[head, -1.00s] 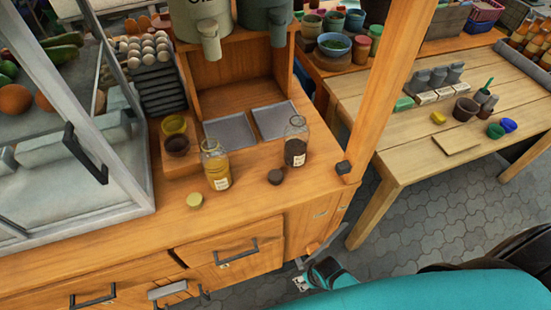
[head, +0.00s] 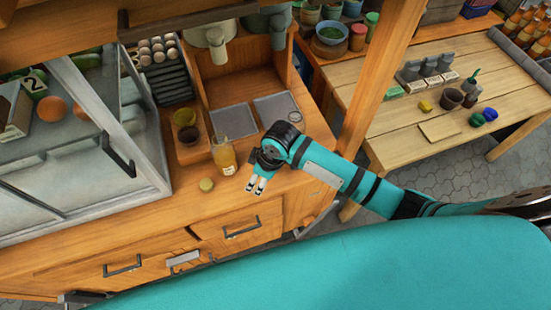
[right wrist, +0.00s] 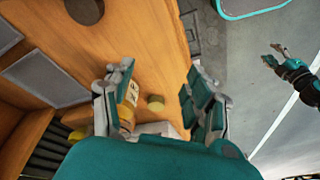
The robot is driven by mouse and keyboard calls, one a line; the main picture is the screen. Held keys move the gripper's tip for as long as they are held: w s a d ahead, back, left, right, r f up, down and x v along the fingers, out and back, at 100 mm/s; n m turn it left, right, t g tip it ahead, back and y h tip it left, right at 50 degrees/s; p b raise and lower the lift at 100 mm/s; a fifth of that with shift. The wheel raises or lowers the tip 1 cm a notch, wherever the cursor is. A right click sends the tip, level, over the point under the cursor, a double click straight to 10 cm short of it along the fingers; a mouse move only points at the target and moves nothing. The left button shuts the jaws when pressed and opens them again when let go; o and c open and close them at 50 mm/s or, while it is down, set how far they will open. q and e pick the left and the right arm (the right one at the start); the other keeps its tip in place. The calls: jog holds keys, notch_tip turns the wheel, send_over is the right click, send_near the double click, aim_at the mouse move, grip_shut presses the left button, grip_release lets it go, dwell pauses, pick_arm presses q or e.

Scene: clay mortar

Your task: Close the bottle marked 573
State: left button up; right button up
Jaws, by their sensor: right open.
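A clear glass bottle with yellow contents (head: 225,158) stands open on the wooden counter. It shows in the right wrist view (right wrist: 127,112) partly behind a finger; its label is not legible. A yellowish round lid (head: 206,184) lies in front of it, also seen between the fingers in the right wrist view (right wrist: 155,103). A dark lid (right wrist: 85,10) is at the top edge there. The dark-filled bottle is mostly hidden behind my arm; its glass rim (head: 295,116) shows. My right gripper (head: 256,186) is open and empty above the counter, right of the yellowish lid. My left gripper (right wrist: 275,54) appears open, away from the counter.
Yellow and dark bowls (head: 184,118) stand left of the bottle. Grey trays (head: 230,119) lie behind it. A glass-fronted case (head: 70,150) bounds the left side. A wooden post (head: 373,85) rises at the right. The counter's front strip is mostly clear.

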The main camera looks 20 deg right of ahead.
jog(key=w+d+r+n+g+h+p, duration=0.1)
jog(key=w+d+r+n+h+p, duration=0.1)
jog(key=w+d+r, duration=0.5)
notch_tip(320, 180, up, 3)
jog(key=shift+w+d+f+n+h, duration=0.1)
jog(key=shift+w+d+n+h, duration=0.1)
jog(key=shift+d+n+h, duration=0.25)
notch_tip(320, 180, down, 12)
jog(key=b, duration=0.6)
jog(key=shift+w+b, duration=0.1)
jog(key=shift+b, duration=0.25)
jog(key=shift+f+b, duration=0.15)
jog(key=shift+b, duration=0.2)
